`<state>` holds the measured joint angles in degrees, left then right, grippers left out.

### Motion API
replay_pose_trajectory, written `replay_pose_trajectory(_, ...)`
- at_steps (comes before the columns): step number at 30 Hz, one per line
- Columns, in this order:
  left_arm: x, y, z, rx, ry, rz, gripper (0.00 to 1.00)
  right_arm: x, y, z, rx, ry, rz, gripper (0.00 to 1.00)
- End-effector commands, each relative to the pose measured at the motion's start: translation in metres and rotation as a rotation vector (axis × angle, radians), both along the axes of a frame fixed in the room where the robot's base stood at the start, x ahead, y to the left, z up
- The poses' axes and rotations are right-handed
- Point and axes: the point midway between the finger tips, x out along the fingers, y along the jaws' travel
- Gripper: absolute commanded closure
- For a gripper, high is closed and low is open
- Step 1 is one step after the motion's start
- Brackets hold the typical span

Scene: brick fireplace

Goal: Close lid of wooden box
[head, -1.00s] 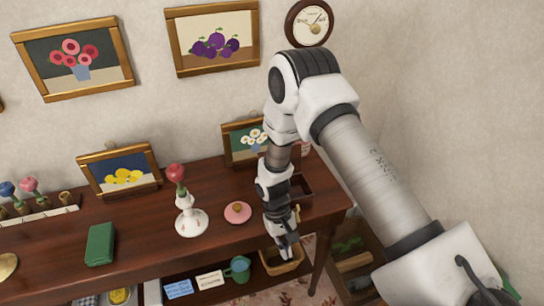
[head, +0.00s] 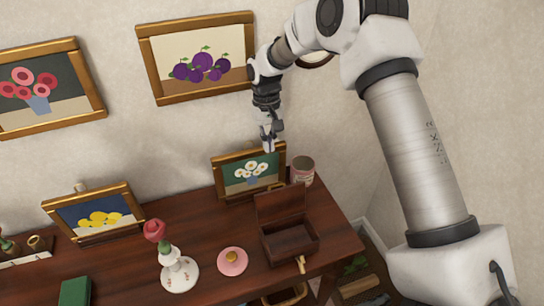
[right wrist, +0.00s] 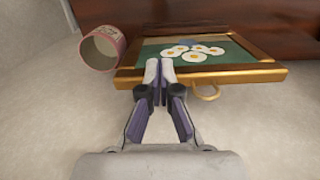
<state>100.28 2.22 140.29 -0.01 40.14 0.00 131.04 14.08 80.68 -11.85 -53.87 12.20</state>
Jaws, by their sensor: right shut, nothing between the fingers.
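The wooden box (head: 290,246) stands at the right end of the dark table, its lid (head: 281,206) raised upright at the back. The inside of the box looks dark and empty. My right gripper (head: 268,148) is shut and empty, pointing down at the top edge of the white-flower picture behind the box. In the right wrist view the shut fingertips (right wrist: 160,68) lie over the near frame of that picture; I cannot tell if they touch it. The box's front is not clear in the right wrist view. My left gripper is not in view.
The white-flower picture (head: 250,174) leans behind the box, with a pinkish cup (head: 302,170) to its right.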

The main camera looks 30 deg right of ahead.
Motion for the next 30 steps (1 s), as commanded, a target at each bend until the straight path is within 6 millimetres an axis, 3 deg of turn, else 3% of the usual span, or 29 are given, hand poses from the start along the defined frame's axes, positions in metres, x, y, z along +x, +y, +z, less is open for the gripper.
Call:
replay_pose_trajectory(5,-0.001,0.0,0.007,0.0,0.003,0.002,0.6,-0.002,0.001,-0.017,0.0,0.003,0.001,1.0)
replay_pose_trajectory(16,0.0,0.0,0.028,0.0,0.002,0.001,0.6,-0.009,0.002,-0.096,-0.001,0.005,0.001,1.0)
replay_pose_trajectory(22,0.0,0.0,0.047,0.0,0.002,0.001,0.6,-0.036,0.01,-0.081,0.001,0.002,0.001,1.0)
replay_pose_trajectory(30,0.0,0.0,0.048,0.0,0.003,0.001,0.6,-0.044,0.012,-0.082,-0.001,0.001,0.001,1.0)
